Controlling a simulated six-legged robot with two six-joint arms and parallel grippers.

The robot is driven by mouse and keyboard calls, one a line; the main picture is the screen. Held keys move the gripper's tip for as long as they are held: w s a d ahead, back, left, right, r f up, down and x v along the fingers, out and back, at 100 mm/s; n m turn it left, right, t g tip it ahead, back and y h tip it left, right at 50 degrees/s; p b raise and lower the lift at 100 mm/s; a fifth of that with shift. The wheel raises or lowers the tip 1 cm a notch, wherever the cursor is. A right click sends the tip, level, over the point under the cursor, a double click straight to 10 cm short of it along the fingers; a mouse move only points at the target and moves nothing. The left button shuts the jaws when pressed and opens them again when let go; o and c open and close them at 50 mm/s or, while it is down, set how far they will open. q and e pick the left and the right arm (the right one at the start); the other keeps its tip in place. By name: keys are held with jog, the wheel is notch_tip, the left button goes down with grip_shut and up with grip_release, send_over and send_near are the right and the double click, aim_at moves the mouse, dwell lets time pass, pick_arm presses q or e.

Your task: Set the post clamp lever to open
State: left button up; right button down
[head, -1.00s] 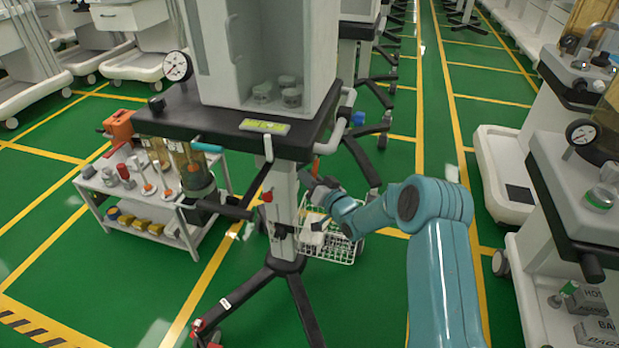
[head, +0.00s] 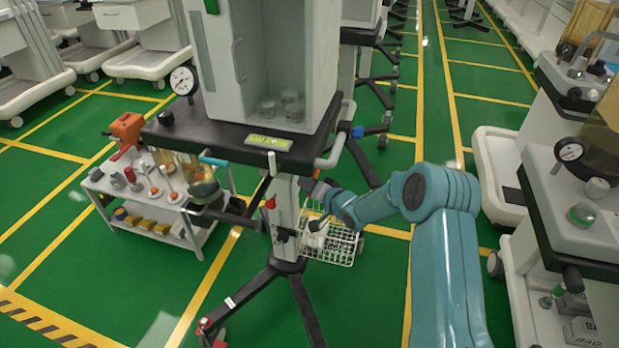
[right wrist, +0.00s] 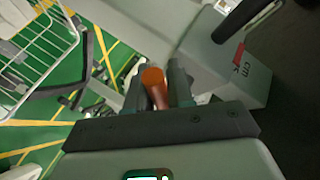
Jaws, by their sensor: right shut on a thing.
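The post clamp lever shows in the right wrist view as an orange-red handle with a rounded end (right wrist: 154,78). It sits between the two dark fingers of my right gripper (right wrist: 158,88), which is shut on it. In the head view my right gripper (head: 318,188) is at the right side of the grey post (head: 285,205), below the cart's dark top. There only a small bit of orange-red shows above the fingers, and the clamp itself is mostly hidden. I cannot tell the lever's exact setting. My left gripper is not in view.
A wire basket (head: 344,246) hangs on the post just below my right gripper. A red knob (head: 270,203) is on the post's left side. A low trolley (head: 150,212) with bottles stands left. Another cart (head: 570,205) stands right. Green floor is open in front.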

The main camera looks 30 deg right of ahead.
jog(key=shift+s+a+r+m+g+y+p, duration=0.15)
jog(key=shift+r+m+g+y+p, duration=0.25)
jog(key=shift+p, duration=1.1)
jog(key=shift+s+a+r+m+g+y+p, duration=0.15)
jog(key=shift+r+m+g+p, duration=0.35)
jog(key=shift+p, duration=1)
jog(key=shift+f, duration=0.2)
jog(key=c, duration=1.1)
grip_release()
jog(key=p+v, duration=0.2)
jog(key=v, duration=1.4)
jog(key=shift+r, duration=0.25)
jog(key=shift+d+r, duration=0.1)
